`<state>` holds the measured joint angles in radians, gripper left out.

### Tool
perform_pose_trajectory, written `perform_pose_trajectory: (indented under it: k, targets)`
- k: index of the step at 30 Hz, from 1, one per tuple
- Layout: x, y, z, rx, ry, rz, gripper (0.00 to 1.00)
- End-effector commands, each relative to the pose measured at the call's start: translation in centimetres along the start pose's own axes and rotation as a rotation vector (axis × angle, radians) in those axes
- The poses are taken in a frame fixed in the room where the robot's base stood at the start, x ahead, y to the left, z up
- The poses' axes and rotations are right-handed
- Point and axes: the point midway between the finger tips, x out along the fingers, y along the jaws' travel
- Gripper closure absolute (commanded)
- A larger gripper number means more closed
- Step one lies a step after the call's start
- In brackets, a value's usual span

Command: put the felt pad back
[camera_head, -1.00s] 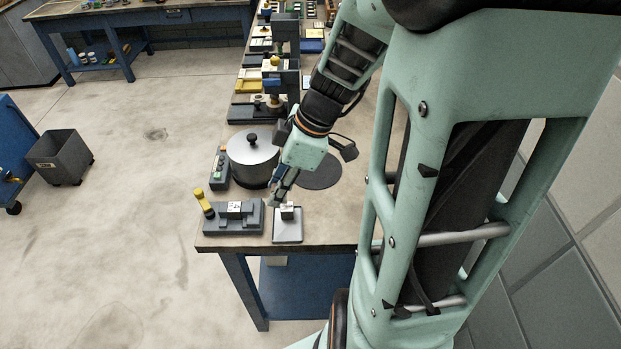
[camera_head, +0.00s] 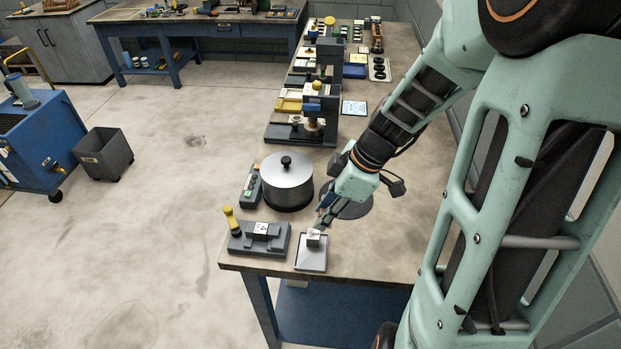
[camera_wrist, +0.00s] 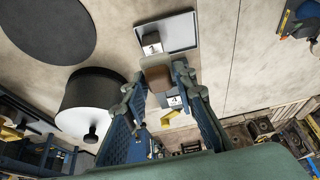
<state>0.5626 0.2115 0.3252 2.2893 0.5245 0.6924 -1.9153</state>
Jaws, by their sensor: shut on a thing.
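My gripper (camera_wrist: 158,95) is shut on a small brown block-like piece (camera_wrist: 158,78) in the wrist view, which looks like the felt pad. In the head view my gripper (camera_head: 322,220) is low over the table's near end, just behind a shallow grey tray (camera_head: 312,262). The held piece cannot be made out there. A small block with a white numbered face (camera_head: 313,237) stands in the tray; block (camera_wrist: 150,45) and tray (camera_wrist: 180,35) also show in the wrist view.
A grey fixture with a yellow handle (camera_head: 232,218) stands left of the tray. A lidded metal pot (camera_head: 287,182) stands behind it, beside a small control box (camera_head: 251,187). A flat dark disc (camera_head: 355,208) lies right of the pot. Presses (camera_head: 318,112) stand farther back.

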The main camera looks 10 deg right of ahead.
Motion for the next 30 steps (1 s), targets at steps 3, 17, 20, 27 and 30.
perform_pose_trajectory:
  k: [3,17,20,27,30]
  targets:
    - [1.1,2.0,-0.1,-0.002,0.001,-0.003,1.00]
    - [6.2,6.4,1.3,0.000,0.000,0.000,1.00]
    - [6.8,6.7,1.5,0.000,0.000,-0.001,1.00]
    - [9.8,6.8,2.7,0.000,0.000,-0.001,1.00]
    - [9.6,6.8,2.6,-0.001,0.000,0.000,1.00]
